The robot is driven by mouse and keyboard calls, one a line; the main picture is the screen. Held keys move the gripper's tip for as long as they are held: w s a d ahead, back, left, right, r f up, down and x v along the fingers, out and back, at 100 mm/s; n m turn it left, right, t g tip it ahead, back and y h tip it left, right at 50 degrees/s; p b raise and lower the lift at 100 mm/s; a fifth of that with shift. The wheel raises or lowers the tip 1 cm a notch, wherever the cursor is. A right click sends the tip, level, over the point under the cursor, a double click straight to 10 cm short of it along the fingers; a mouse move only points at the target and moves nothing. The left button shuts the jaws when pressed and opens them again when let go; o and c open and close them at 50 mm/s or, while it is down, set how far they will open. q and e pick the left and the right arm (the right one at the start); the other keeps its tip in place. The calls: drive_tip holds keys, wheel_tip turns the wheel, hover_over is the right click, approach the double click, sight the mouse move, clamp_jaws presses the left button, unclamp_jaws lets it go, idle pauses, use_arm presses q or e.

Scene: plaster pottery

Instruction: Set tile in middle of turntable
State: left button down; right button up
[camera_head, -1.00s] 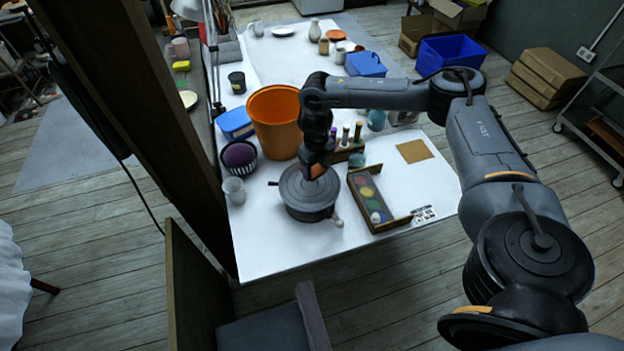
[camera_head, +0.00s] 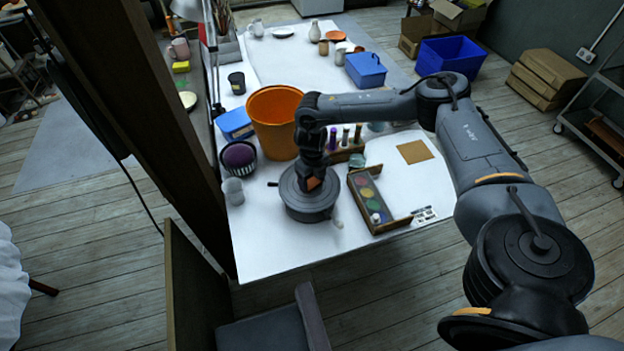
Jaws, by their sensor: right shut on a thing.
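The turntable (camera_head: 298,207) is a dark grey round disc on the white table, with a small handle at its left. My right gripper (camera_head: 312,186) points down over the turntable, near its middle and slightly right. It is shut on a small orange-brown piece, which appears to be the tile (camera_head: 311,183). The fingers and wrist hide much of the tile, and I cannot tell whether it touches the disc. My left gripper is not in view.
An orange bucket (camera_head: 273,122) and a bowl with a purple ball (camera_head: 239,157) stand behind and left of the turntable. A paint tray (camera_head: 370,198) is close to its right. A tan square (camera_head: 415,152) lies flat farther right. The table's front is clear.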

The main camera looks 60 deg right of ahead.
drive_tip(key=o, duration=1.1)
